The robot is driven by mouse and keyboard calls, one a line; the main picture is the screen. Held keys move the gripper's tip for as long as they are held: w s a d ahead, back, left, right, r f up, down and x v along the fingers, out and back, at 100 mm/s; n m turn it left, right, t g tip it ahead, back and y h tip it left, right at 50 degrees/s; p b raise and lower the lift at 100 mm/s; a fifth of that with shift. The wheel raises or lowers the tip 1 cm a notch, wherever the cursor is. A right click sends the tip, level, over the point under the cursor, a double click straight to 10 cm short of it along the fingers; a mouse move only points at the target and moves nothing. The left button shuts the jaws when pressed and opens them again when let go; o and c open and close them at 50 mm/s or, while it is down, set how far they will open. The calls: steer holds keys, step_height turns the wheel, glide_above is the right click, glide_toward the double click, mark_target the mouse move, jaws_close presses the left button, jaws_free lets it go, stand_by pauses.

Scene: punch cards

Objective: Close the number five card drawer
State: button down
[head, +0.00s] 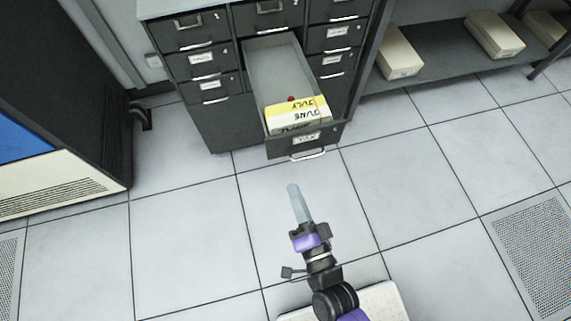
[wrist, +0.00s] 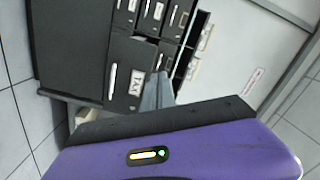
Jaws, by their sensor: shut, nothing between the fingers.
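One card drawer (head: 283,75) of the dark grey cabinet is pulled well out, with yellow-topped cards (head: 297,114) standing near its front. Its front carries a white label and a silver handle (head: 308,155); the label is too small to read for a number. In the wrist view a drawer front (wrist: 132,72) with a label and handle shows left of the fingertips. My gripper (head: 294,190) is shut and empty, in front of and below the open drawer, apart from it. Its fingers also show in the wrist view (wrist: 157,92).
Other drawers of the cabinet (head: 205,60) are shut around the open one. A shelf (head: 440,60) with pale boxes (head: 398,52) stands at the right. A dark unit (head: 70,90) stands at the left. The tiled floor (head: 420,180) is clear.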

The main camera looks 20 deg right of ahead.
step_height(320, 180, down, 6)
steer(key=m, duration=0.5)
steer(key=m+h+p, duration=0.1)
steer(key=m+p, duration=0.1)
glide_toward(278, 147)
steer(key=w, duration=0.7)
steer(key=shift+r, duration=0.15)
